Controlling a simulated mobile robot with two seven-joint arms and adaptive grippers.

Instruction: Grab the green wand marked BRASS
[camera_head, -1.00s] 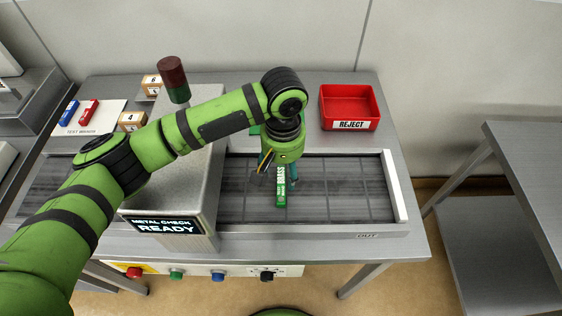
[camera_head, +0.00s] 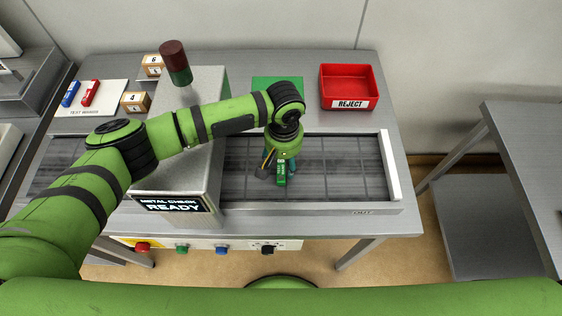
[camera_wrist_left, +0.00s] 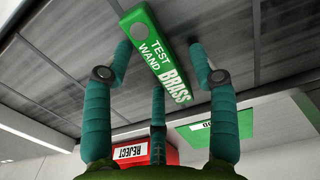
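The green wand marked BRASS (camera_head: 281,180) lies on the dark conveyor belt, right of the metal check hood. In the left wrist view the wand (camera_wrist_left: 153,50) shows its white "TEST WAND BRASS" label and runs diagonally between my fingers. My left gripper (camera_head: 279,170) is over the wand and hides part of it in the head view. In the left wrist view its teal fingers (camera_wrist_left: 160,55) are spread around the wand, with gaps visible at both sides; the gripper is open. My right gripper is not in view.
The metal check hood (camera_head: 185,150) reads READY. A red REJECT bin (camera_head: 348,83) and a green mat (camera_head: 265,84) are behind the belt. Blue (camera_head: 71,93) and red (camera_head: 90,93) wands lie on a white tray at left. Numbered boxes (camera_head: 135,102) stand nearby. The belt's right side is clear.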

